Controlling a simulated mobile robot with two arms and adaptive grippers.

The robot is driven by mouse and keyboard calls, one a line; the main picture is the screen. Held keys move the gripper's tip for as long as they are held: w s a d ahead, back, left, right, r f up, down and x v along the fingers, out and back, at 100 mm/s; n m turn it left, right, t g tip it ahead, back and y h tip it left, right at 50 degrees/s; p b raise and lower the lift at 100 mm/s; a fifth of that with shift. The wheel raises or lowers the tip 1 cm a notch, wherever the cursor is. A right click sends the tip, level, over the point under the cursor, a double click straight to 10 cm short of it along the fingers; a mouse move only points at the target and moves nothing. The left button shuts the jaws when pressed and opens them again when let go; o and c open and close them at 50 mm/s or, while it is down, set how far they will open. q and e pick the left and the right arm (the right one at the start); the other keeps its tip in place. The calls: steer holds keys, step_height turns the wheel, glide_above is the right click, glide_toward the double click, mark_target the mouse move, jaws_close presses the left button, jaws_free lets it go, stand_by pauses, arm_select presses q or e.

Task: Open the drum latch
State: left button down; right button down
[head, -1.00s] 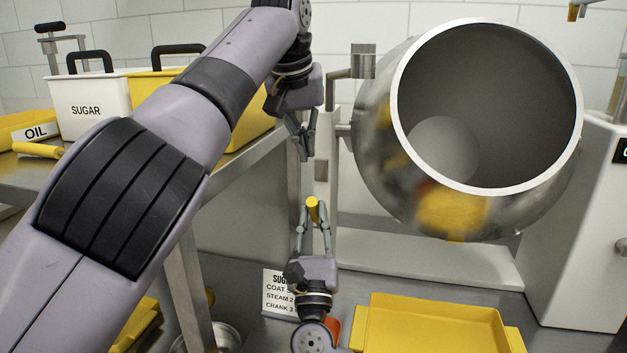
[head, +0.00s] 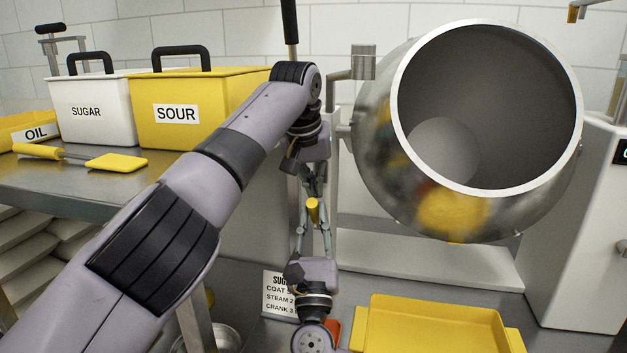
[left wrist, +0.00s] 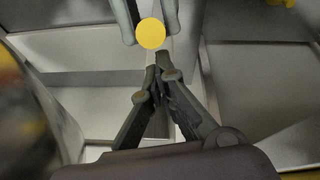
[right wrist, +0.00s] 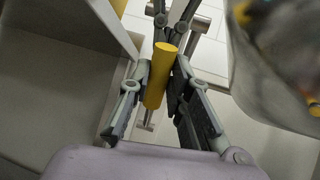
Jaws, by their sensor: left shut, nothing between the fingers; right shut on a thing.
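The steel drum (head: 378,190), with a wide white-rimmed mouth, hangs in its frame at the right of the head view. A small yellow cylindrical handle (head: 313,209) stands to its lower left; it also shows in the right wrist view (right wrist: 160,75) and end-on in the left wrist view (left wrist: 150,33). My right gripper (head: 313,232) comes from below and is shut on the handle. My left gripper (head: 314,188) points down from above, shut and empty, its fingertips close to the handle's top. I cannot tell whether they touch it. The handle's joint to the latch is hidden.
A yellow tray (head: 430,322) lies below the drum. At left, a steel bench (head: 60,190) bears a white SUGAR bin (head: 90,125), a yellow SOUR bin (head: 200,130) and a yellow scraper (head: 115,163). A frame post stands close behind my grippers.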

arm_select(q)
steer(key=shift+s+d+f, duration=0.1)
steer(key=shift+s+f, duration=0.1)
steer(key=shift+f, duration=0.05)
stand_by(0.3)
steer(key=shift+s, duration=0.1)
steer(key=shift+s+f+t, duration=0.2)
steer(key=shift+s+t, duration=0.05)
steer(key=shift+t, duration=0.05)
arm_select(e)
steer(key=shift+w+d+f, duration=0.1)
arm_select(q)
steer(key=shift+s, duration=0.15)
arm_select(e)
steer(key=shift+d, duration=0.1)
steer(key=c, duration=1.9)
jaws_free()
arm_select(q)
steer(key=shift+a+r, duration=0.1)
steer(key=shift+a, duration=0.15)
arm_select(e)
steer(key=o, duration=0.4)
steer(key=shift+a, duration=0.2)
steer(key=shift+o, duration=0.2)
